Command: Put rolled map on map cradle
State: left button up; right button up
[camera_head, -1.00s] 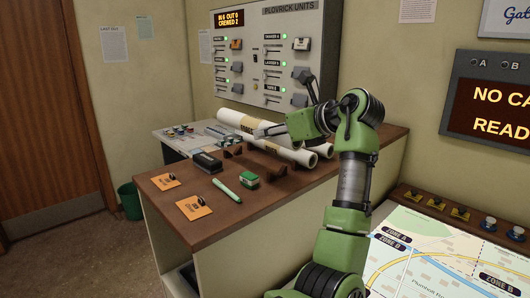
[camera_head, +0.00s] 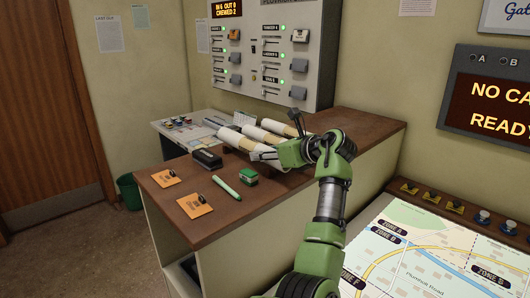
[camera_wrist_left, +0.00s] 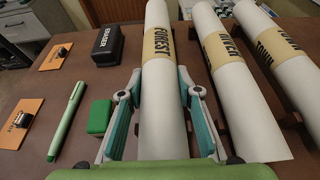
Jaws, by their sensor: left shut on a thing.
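The rolled map (camera_wrist_left: 157,65) is a white tube with a tan band reading FOREST. My left gripper (camera_wrist_left: 160,95) is shut around it, one finger on each side, in the left wrist view. In the head view the map (camera_head: 237,139) lies along the brown counter, left of two other rolls, with the gripper (camera_head: 280,142) at its near end. The map cradle, dark brown supports on the counter, is mostly hidden under the map and gripper. I cannot tell whether the map touches it. My right gripper is not in view.
Two similar white rolls (camera_wrist_left: 235,80) (camera_wrist_left: 283,60) lie close to the map's right. To its left are a black eraser (camera_head: 207,159), a green block (camera_head: 248,180), a green marker (camera_head: 226,187) and orange clipped cards (camera_head: 195,204). A switch panel (camera_head: 270,55) stands behind.

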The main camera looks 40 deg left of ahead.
pick_arm(q)
jog(key=shift+f, duration=0.1)
jog(key=shift+f+p, duration=0.4)
jog(key=shift+p, duration=0.15)
jog(key=o, duration=1.1)
jog(key=shift+f, duration=0.1)
jog(key=shift+o, duration=0.2)
